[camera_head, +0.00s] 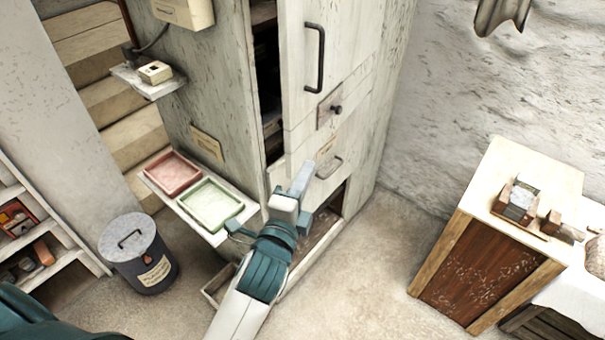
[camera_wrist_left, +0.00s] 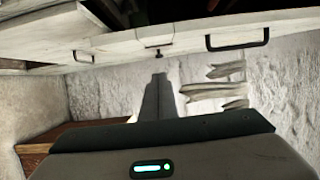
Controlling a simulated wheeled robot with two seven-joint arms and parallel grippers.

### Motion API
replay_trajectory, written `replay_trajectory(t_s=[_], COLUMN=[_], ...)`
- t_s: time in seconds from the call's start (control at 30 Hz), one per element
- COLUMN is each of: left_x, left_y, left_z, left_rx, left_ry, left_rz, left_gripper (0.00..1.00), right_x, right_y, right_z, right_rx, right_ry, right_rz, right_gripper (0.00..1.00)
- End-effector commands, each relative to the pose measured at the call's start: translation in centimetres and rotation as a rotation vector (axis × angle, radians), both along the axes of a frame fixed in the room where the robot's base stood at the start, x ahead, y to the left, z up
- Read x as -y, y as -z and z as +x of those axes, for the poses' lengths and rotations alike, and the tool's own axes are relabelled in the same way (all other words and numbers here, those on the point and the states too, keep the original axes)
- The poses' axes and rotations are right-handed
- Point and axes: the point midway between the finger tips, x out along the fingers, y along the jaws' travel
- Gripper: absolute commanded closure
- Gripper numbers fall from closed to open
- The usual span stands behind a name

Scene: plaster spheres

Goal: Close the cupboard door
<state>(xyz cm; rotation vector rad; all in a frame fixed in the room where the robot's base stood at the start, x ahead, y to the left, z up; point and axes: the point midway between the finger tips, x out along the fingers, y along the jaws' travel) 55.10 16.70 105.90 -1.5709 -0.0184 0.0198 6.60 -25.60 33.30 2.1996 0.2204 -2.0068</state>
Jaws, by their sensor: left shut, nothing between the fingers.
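The tall pale cupboard (camera_head: 205,95) stands in the middle of the head view. Its white door (camera_head: 345,40) is ajar, with a dark gap along its left edge. The door carries a black bar handle (camera_head: 315,58), which also shows in the left wrist view (camera_wrist_left: 237,45). My left gripper (camera_head: 302,178) is shut and empty. It is at the lower left part of the door, below the handle; I cannot tell whether it touches. In the left wrist view its fingers (camera_wrist_left: 159,95) point toward the door, which spans the top. My right gripper is not in view.
A shelf with a red tray (camera_head: 173,172) and a green tray (camera_head: 211,204) juts out left of my arm. A lidded bin (camera_head: 138,253) stands on the floor. A wooden cabinet (camera_head: 485,265) stands at right. Floor between is clear.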

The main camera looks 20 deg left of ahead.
Motion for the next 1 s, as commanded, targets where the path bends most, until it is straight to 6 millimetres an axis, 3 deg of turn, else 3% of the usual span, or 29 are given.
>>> replay_trajectory(t_s=[0.43, 0.7, 1.0], left_x=[-0.2, -3.5, -4.1], left_y=[-0.4, -0.2, 0.0], left_z=[7.8, 8.2, 8.3], left_rx=[0.001, 0.000, 0.001], left_ry=[0.000, 0.000, 0.000], left_rz=[0.000, 0.002, 0.000], left_gripper=[1.00, 1.00, 1.00], right_x=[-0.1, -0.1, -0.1], right_y=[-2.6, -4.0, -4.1], right_z=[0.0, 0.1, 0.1], right_rx=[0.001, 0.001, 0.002], right_ry=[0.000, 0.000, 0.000], right_rz=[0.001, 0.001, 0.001], right_gripper=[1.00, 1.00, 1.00])
